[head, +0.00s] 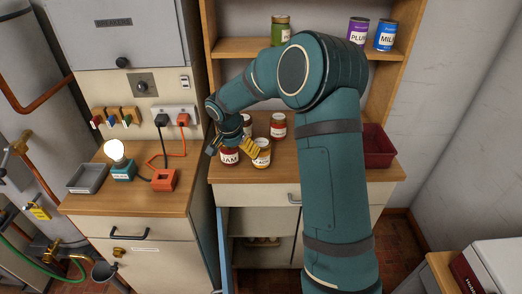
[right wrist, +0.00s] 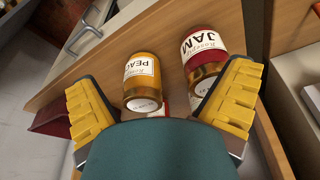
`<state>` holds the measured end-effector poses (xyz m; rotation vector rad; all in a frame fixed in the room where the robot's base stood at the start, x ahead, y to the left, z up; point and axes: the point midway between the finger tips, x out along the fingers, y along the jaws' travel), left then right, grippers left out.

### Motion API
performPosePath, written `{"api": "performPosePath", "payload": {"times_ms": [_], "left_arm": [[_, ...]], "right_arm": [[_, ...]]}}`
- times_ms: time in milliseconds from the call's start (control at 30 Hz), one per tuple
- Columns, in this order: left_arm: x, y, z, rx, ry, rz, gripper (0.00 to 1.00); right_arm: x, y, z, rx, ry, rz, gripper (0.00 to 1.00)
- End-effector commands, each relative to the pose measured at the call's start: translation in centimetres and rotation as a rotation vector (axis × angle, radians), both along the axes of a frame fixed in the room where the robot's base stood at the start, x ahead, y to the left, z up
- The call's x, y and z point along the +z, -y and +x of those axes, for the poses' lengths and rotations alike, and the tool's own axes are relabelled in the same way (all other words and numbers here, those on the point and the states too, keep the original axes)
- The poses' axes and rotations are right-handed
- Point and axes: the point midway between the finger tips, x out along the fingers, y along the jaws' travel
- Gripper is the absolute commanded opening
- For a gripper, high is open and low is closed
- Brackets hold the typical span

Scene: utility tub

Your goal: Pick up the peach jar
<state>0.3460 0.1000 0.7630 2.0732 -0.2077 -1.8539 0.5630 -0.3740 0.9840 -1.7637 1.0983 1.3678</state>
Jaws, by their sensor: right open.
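The peach jar (head: 262,153), orange-yellow with a white label, stands on the wooden counter. In the right wrist view the peach jar (right wrist: 143,82) shows between my right gripper's spread yellow fingers, nearer the middle, with gaps on both sides. My right gripper (head: 238,146) is open and empty, low over the counter beside the jars. The red jam jar (head: 229,157) stands just left of the peach jar; in the right wrist view this jam jar (right wrist: 204,58) is close to the right-hand finger, partly hidden by it. My left gripper is not in view.
Another red jar (head: 279,126) stands behind the peach jar, and a further jar (head: 247,121) is partly hidden by my arm. A dark red bin (head: 379,150) sits at the counter's right.

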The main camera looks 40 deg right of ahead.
Motion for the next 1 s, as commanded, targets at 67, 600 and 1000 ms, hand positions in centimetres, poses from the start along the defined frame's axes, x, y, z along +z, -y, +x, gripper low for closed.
{"api": "performPosePath", "payload": {"times_ms": [67,600,1000], "left_arm": [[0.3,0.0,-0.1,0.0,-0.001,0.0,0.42],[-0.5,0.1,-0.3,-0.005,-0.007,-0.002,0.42],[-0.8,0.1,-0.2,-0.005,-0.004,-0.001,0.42]], "right_arm": [[3.8,2.6,0.2,-0.111,0.027,-0.063,1.0],[1.3,7.8,0.2,-0.249,0.048,-0.132,1.0],[-1.4,8.8,0.4,-0.247,0.048,-0.131,1.0]]}}
